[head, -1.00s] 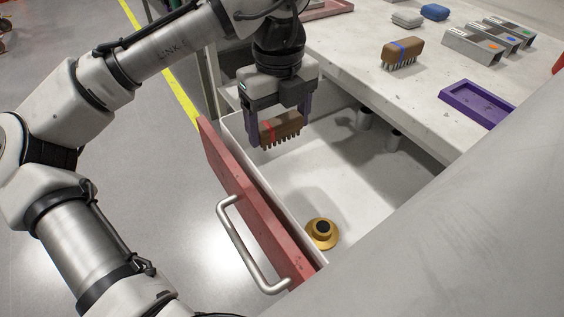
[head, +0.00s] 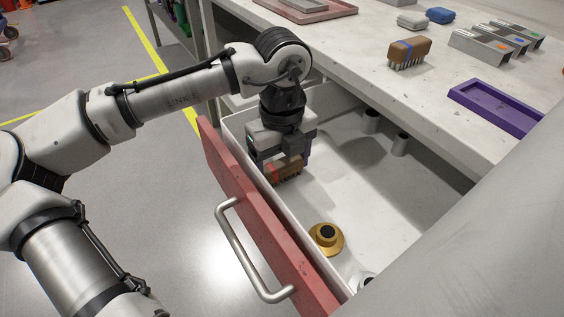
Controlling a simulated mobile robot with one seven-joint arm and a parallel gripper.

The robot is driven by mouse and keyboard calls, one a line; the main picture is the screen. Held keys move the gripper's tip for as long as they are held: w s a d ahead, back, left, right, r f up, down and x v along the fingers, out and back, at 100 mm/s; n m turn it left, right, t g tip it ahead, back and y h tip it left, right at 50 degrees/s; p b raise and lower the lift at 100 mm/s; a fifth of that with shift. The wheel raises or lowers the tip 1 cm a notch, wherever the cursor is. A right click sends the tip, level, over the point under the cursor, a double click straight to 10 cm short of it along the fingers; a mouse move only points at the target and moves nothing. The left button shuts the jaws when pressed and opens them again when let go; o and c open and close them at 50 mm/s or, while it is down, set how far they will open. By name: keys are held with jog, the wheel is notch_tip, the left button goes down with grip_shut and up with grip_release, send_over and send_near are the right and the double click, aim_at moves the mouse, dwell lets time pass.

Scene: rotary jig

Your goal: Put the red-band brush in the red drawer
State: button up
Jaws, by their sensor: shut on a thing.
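The red drawer (head: 262,222) is pulled open, its red front with a metal handle facing the lower left. My gripper (head: 284,174) is inside the drawer, near its left wall and front panel. It is shut on the red-band brush (head: 289,174), a brown block with a red band and bristles pointing down. The brush is low in the drawer; I cannot tell whether its bristles touch the floor. The gripper hides part of the brush.
In the drawer are a gold round part (head: 326,239), grey cylinders (head: 400,145) at the back and a partly hidden metal piece (head: 365,281). The worktop holds a blue-band brush (head: 409,52), a purple tray (head: 496,107) and metal holders (head: 480,44). The drawer's middle floor is clear.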

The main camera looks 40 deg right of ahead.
aim_at(282, 163)
jog(key=shift+f, duration=0.15)
jog(key=o, duration=0.7)
jog(key=shift+o, duration=0.2)
notch_tip(282, 163, up, 12)
jog(key=p, duration=0.3)
jog(key=shift+r+p, duration=0.2)
jog(key=shift+p, duration=0.15)
